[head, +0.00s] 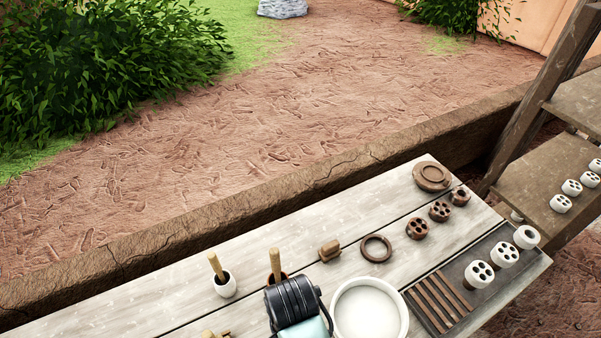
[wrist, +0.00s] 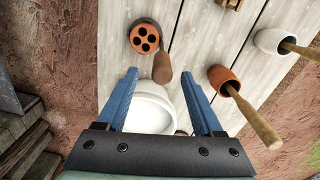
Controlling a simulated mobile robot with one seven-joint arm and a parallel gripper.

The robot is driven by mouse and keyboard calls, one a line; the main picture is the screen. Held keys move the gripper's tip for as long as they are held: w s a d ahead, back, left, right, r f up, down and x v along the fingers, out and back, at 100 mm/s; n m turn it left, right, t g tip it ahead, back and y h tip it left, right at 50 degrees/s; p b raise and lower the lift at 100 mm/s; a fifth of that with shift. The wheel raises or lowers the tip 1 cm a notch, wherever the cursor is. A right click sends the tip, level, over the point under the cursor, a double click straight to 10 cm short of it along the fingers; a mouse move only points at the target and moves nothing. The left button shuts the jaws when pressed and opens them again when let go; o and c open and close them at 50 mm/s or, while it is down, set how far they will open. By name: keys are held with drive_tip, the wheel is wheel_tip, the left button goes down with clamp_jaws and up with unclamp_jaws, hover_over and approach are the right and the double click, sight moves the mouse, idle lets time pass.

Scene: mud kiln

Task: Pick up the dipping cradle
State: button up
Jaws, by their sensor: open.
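What looks like the dipping cradle shows at the top of the wrist view: a dark round holder with a short brown wooden handle (wrist: 162,68). A reddish-brown round piece with several holes (wrist: 146,38) sits in its ring. My gripper (wrist: 160,74) is open, its blue fingers pointing toward the cradle. In the picture the handle's end lies between the fingertips; I cannot tell the height gap. Nothing is held. In the head view I see only the dark body of my gripper (head: 292,303) at the bottom edge; the cradle does not show there.
A white bowl (head: 402,297) stands beside my gripper. A white cup (head: 225,288) and a terracotta cup (wrist: 219,78) hold wooden-handled tools. A brown ring (head: 376,248), several holed pieces and a dark tray (head: 418,318) lie to the right. Stepped shelves (head: 570,105) stand at far right.

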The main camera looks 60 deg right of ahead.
drive_tip(key=shift+w+a+f+p, duration=0.1)
drive_tip(key=shift+f+p, duration=0.35)
drive_tip(key=shift+f, duration=1.7)
drive_tip(key=shift+w+a+f+p, duration=0.1)
drive_tip(key=shift+f+p, duration=0.3)
drive_tip(key=shift+f, duration=1.7)
drive_tip(key=shift+c, duration=0.2)
drive_tip(key=shift+r, duration=0.1)
clamp_jaws()
